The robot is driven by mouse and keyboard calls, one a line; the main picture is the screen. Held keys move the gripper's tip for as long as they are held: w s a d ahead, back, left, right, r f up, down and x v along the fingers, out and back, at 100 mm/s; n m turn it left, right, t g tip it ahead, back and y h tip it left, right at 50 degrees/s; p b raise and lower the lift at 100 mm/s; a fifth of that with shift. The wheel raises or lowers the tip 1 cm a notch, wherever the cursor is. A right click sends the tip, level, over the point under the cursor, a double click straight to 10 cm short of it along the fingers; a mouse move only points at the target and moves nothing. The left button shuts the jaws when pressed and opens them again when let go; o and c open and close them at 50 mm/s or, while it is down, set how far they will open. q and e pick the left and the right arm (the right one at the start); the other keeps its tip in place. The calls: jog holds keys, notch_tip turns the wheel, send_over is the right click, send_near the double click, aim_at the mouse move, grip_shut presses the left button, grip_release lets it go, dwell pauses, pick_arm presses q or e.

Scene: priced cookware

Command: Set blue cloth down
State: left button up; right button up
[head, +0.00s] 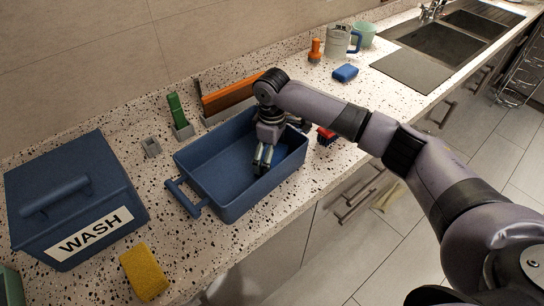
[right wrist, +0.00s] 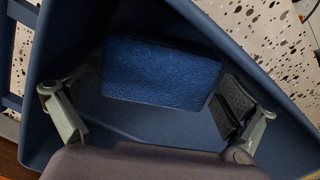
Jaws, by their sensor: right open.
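A blue cloth (right wrist: 160,72), a thick textured block, lies inside the blue bin in the right wrist view, on or close to the floor. My right gripper (head: 262,160) reaches down into the blue bin (head: 248,198). In the right wrist view its two fingers are spread, one on each side of the cloth, with gaps between. My left gripper is not in view.
A lidded blue box marked WASH (head: 75,195) stands left of the bin. A yellow sponge (head: 144,271) lies in front. An orange board (head: 230,95) stands behind. Another blue block (head: 345,73), a watering can (head: 340,42) and a sink (head: 440,42) are farther right.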

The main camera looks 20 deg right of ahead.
notch_tip(320, 180, up, 11)
jog(key=b, duration=0.1)
jog(key=shift+r, duration=0.15)
dwell(0.5)
